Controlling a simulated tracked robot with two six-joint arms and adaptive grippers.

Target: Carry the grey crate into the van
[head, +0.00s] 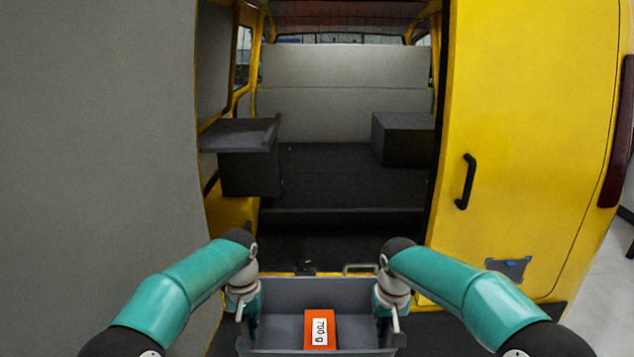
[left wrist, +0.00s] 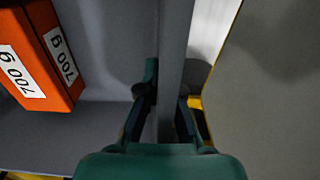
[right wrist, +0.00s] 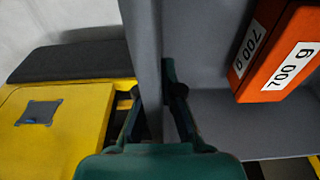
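The grey crate (head: 280,293) is at the bottom centre of the head view, in front of the van's open rear. An orange block (head: 309,330) labelled 700 g lies inside it. My left gripper (head: 250,322) is on the crate's left wall; in the left wrist view its fingers (left wrist: 166,105) sit on either side of the wall (left wrist: 176,60). My right gripper (head: 391,322) is on the right wall; in the right wrist view its fingers (right wrist: 152,105) straddle that wall (right wrist: 145,50). The crate's underside is hidden, so I cannot tell what is beneath it.
The van's dark floor (head: 340,170) lies ahead, with a grey box (head: 403,138) on the right and a shelf-topped box (head: 245,150) on the left. A yellow door (head: 530,130) stands open on the right and a grey panel (head: 100,150) on the left. The middle of the floor is clear.

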